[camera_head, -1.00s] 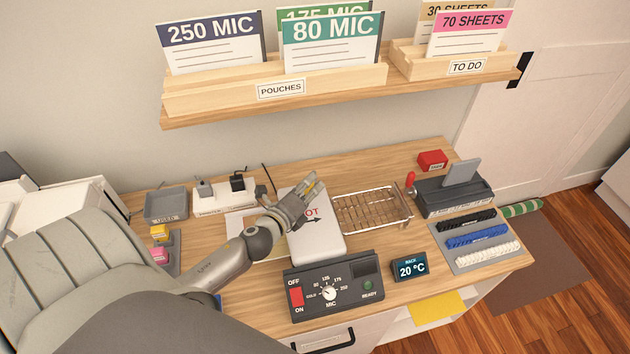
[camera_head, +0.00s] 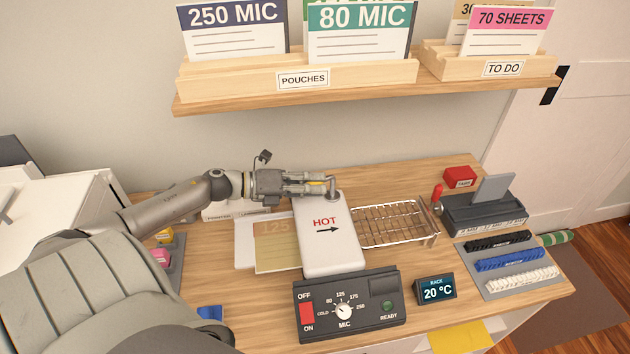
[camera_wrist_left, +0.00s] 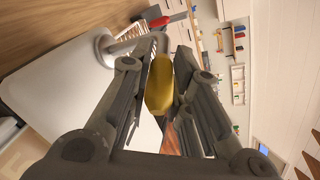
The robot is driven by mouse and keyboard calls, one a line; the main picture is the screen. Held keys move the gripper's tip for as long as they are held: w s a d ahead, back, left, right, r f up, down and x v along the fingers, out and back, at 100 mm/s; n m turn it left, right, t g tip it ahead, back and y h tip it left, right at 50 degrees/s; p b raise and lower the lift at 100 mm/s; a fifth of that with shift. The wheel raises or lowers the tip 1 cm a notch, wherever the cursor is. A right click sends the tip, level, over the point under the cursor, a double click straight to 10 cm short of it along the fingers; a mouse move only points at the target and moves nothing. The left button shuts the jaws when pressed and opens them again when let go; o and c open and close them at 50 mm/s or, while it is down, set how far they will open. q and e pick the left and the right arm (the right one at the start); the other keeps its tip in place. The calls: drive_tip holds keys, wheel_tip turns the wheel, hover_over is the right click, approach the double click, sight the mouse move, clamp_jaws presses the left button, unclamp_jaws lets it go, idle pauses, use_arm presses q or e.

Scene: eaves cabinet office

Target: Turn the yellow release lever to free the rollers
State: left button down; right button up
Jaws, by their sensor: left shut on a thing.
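The yellow release lever (camera_wrist_left: 159,85) fills the middle of the left wrist view, between my fingers. Its metal crank joins a round post on the white laminator (camera_head: 329,240), marked HOT with an arrow. In the head view only a bit of yellow (camera_head: 316,183) shows between the fingers. My left gripper (camera_head: 325,184) is shut on the lever at the laminator's far end, with the arm reaching in from the left. The laminator's control box (camera_head: 350,305) has a red switch and a MIC dial. My right gripper is not in view.
A wire rack (camera_head: 395,222) stands right of the laminator, with a dark binding machine (camera_head: 483,214) beyond it. A 125 pouch sheet (camera_head: 277,243) lies to the left. A shelf (camera_head: 365,90) with pouch cards hangs above. A rack display (camera_head: 435,289) reads 20 °C.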

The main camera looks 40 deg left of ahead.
use_arm(q)
drive_tip(key=shift+a+m, duration=0.15)
drive_tip(key=shift+m, duration=0.15)
drive_tip(key=c, duration=1.3)
unclamp_jaws()
drive_tip(key=shift+w, duration=0.1)
drive_tip(key=v, duration=1.2)
drive_tip(key=shift+w+a, duration=0.1)
drive_tip(key=shift+a, duration=0.1)
